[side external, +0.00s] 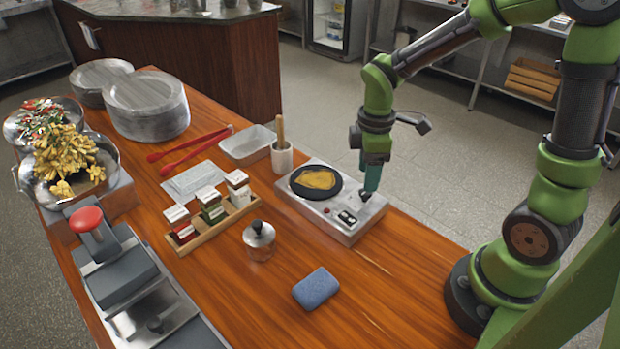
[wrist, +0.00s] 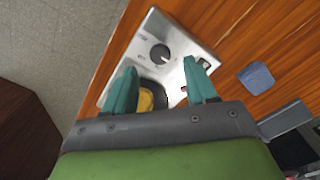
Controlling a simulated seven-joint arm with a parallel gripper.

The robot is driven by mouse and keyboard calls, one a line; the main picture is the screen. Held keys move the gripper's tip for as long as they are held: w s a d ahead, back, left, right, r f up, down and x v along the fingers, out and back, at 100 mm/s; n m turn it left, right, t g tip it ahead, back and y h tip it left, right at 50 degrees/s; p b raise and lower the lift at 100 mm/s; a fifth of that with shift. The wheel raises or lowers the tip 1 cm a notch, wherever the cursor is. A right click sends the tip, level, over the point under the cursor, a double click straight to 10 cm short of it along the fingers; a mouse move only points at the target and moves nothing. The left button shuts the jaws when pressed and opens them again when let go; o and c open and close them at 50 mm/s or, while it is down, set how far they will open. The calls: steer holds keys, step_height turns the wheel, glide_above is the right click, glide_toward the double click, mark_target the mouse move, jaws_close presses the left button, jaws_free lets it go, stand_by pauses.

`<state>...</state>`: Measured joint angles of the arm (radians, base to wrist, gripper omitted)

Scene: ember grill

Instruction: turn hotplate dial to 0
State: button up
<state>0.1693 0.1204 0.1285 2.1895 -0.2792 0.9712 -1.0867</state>
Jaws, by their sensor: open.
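The hotplate (side external: 352,235) is a silver box near the table's far right edge. A black round plate (side external: 297,186) on it holds a flat yellow food piece (side external: 317,179). The hotplate's black dial (wrist: 160,54) shows in the wrist view with a light pointer mark; its number is too small to read. My gripper (side external: 368,193) points down over the dial's end of the hotplate and largely hides the dial in the side view. In the wrist view my gripper (wrist: 160,66) is open, its teal fingers on either side of the dial and apart from it.
A spice rack (side external: 215,230), a lidded jar (side external: 259,242) and a blue sponge (side external: 316,288) stand in front of the hotplate. A white cup (side external: 282,160) with a wooden handle stands behind it. The wood between sponge and hotplate is clear.

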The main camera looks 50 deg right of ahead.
step_height(320, 180, up, 13)
steer(key=shift+f, duration=0.15)
stand_by(0.4)
steer(key=s+a+r+m+t+y, duration=0.1)
steer(key=s+a+m+t, duration=0.3)
steer(key=m, duration=0.9)
steer(key=s+t+y, duration=0.1)
steer(key=s+t, duration=0.2)
steer(key=shift+s+a+r, duration=0.3)
steer(key=shift+a, duration=0.1)
